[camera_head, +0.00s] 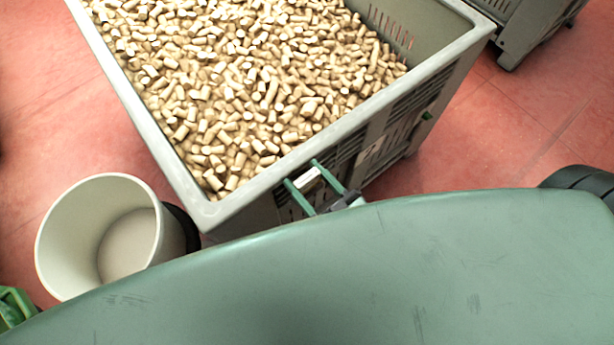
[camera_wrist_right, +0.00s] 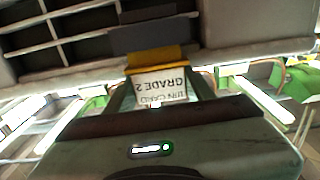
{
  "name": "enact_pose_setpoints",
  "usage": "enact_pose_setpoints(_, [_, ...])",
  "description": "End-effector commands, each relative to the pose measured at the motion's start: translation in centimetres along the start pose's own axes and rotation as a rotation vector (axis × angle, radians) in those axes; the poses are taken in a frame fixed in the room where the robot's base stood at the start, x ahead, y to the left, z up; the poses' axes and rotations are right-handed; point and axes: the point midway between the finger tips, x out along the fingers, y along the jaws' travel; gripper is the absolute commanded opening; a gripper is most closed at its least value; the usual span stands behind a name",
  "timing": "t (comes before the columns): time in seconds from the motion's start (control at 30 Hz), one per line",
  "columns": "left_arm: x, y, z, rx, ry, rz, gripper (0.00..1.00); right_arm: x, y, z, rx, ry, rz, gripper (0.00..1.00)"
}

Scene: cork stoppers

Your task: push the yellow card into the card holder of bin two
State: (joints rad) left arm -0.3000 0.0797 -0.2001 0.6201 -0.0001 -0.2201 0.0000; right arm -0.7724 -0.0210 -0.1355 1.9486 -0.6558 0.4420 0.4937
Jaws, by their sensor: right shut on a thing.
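My right gripper (camera_head: 302,173) is at the outer side wall of a grey bin (camera_head: 300,150) full of cork stoppers. It is shut on the card (camera_wrist_right: 160,86), which also shows as a small pale patch in the head view (camera_head: 308,179). In the right wrist view the card is white with a yellow band at its far end; "GRADE 2" reads upside down. The yellow end is close to a dark grey piece (camera_wrist_right: 150,39) on the bin wall, perhaps the card holder. I cannot tell whether it has entered. My left gripper is not in view.
A pale round bucket (camera_head: 60,235) stands on the red floor left of the bin. Another grey bin (camera_head: 525,30) stands at the upper right. A bright green object (camera_head: 15,305) shows at the lower left edge.

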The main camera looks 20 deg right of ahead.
Motion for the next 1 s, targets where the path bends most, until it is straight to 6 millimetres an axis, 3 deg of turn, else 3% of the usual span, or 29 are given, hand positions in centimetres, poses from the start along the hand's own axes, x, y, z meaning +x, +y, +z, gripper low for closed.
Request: enact_pose_setpoints(1.0, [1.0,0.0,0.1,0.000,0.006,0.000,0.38,0.0,0.0,1.7,0.000,0.000,0.000,0.15])
